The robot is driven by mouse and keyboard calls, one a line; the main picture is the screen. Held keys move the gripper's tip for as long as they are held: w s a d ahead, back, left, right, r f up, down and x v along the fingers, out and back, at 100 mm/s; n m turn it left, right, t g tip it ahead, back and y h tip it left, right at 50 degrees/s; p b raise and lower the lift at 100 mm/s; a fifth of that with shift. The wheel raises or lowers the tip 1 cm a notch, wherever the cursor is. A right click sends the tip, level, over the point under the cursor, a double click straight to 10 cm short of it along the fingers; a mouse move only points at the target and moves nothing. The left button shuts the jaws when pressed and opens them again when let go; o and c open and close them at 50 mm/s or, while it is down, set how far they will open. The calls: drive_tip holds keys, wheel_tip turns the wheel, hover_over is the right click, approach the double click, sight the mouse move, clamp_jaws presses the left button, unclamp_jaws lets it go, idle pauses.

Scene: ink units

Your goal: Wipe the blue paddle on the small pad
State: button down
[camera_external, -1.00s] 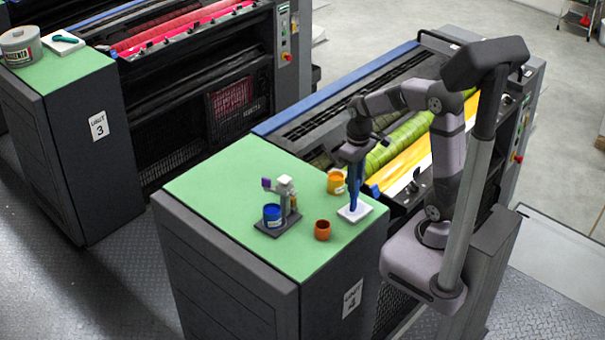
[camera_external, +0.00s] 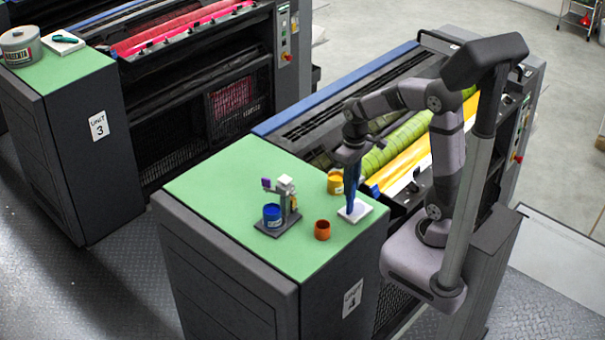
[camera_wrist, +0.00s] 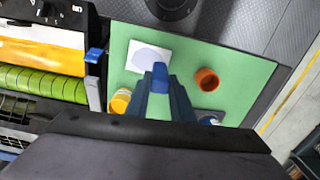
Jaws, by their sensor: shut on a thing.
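The small pad (camera_external: 365,211) is a white square lying flat near the right edge of the green top; in the wrist view the pad (camera_wrist: 136,47) bears a pale blue-grey round patch. My gripper (camera_external: 351,208) points down at the pad. In the wrist view my gripper (camera_wrist: 160,72) has its dark blue fingers closed on a small blue piece, the blue paddle (camera_wrist: 160,80), whose tip reaches the pad's near edge in the picture. Most of the paddle is hidden by the fingers. I cannot tell whether it touches the pad.
A brown-orange cup (camera_external: 322,230) stands left of the pad, and a yellow can (camera_external: 335,183) behind it. A dark stand (camera_external: 281,225) carries a blue can (camera_external: 272,215). The press with green and yellow rollers (camera_external: 400,145) lies behind. The green top (camera_external: 230,180) is bare at left.

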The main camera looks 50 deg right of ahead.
drive_tip(key=shift+d, duration=0.75)
drive_tip(key=shift+s+d+f, duration=0.15)
drive_tip(key=shift+s+d, duration=0.05)
drive_tip(key=shift+d, duration=0.45)
drive_tip(key=shift+d, duration=0.15)
drive_tip(key=shift+d+p, duration=0.4)
drive_tip(key=shift+d, duration=0.25)
